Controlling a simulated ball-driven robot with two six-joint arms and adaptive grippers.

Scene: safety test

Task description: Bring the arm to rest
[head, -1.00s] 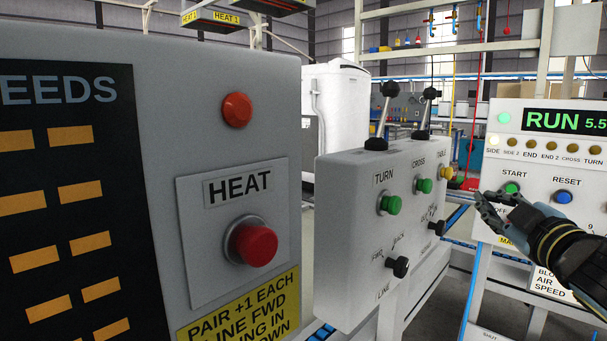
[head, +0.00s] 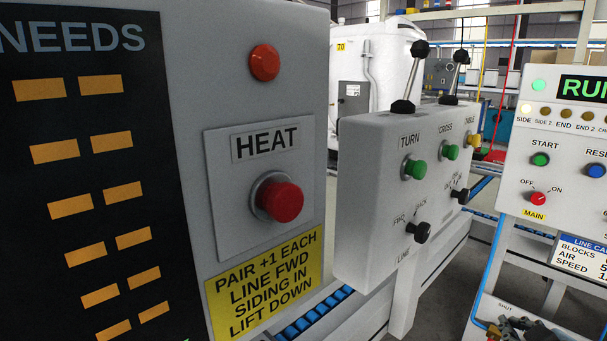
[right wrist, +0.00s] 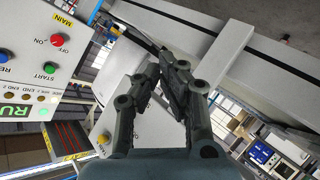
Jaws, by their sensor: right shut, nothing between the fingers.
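My right gripper (head: 525,328) shows only in part at the bottom edge of the head view, low in front of the right-hand stand. In the right wrist view, its two dark fingers (right wrist: 163,72) are closed together at the tips with nothing between them. It is apart from the buttons and knobs that I can see. My left gripper and arm are not in view.
A grey HEAT panel (head: 262,105) with a red button (head: 283,202) stands close at left. A grey control box (head: 375,200) with green buttons and levers is in the middle. A RUN panel (head: 560,205) with a red MAIN knob (head: 538,198) is at right.

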